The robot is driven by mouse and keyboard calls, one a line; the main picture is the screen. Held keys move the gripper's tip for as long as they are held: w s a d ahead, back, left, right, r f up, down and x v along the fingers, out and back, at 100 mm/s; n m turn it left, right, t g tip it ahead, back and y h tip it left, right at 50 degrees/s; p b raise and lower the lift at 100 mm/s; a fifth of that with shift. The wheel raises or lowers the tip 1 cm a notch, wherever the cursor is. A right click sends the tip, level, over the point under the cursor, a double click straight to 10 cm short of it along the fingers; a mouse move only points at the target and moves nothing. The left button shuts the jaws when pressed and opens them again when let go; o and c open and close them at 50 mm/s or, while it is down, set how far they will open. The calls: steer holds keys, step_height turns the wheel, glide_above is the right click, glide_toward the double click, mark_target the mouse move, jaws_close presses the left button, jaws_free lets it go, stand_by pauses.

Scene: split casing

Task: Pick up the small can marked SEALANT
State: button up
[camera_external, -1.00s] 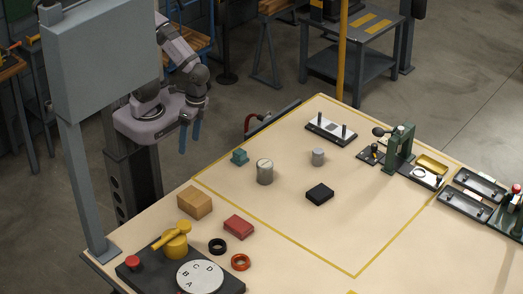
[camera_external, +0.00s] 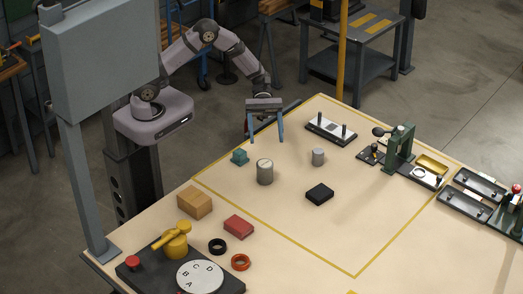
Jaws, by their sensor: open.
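Two grey cylinders stand upright on the table inside the yellow outline. The larger grey can (camera_external: 265,172) is near the left side, and the smaller grey can (camera_external: 318,157) is to its right and a little farther back. No lettering is readable on either, so I cannot tell from the picture which is marked SEALANT. My gripper (camera_external: 267,141) is open and empty, with its blue fingers pointing down. In the picture it is above the larger can and left of the smaller one, apart from both.
A pegged plate (camera_external: 331,130) and a green press (camera_external: 400,150) stand at the back right. The front of the outlined area is clear.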

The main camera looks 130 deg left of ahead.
glide_toward(266, 175)
steer(key=x, duration=0.3)
steer(key=shift+w+d, duration=0.2)
steer(key=shift+w, duration=0.05)
steer(key=shift+w+d+p, duration=0.35)
steer(key=shift+d, duration=0.1)
steer(key=shift+f+p+x, duration=0.15)
steer(key=shift+p+x, duration=0.55)
steer(key=shift+x, duration=0.85)
steer(key=shift+f+p+x, duration=0.15)
steer(key=shift+p+x, duration=0.5)
steer(key=shift+x, duration=0.9)
steer(key=shift+s, duration=0.1)
steer(key=c, duration=1.3)
steer(key=shift+r, duration=0.15)
step_height(266, 175, up, 10)
steer(key=b, duration=0.2)
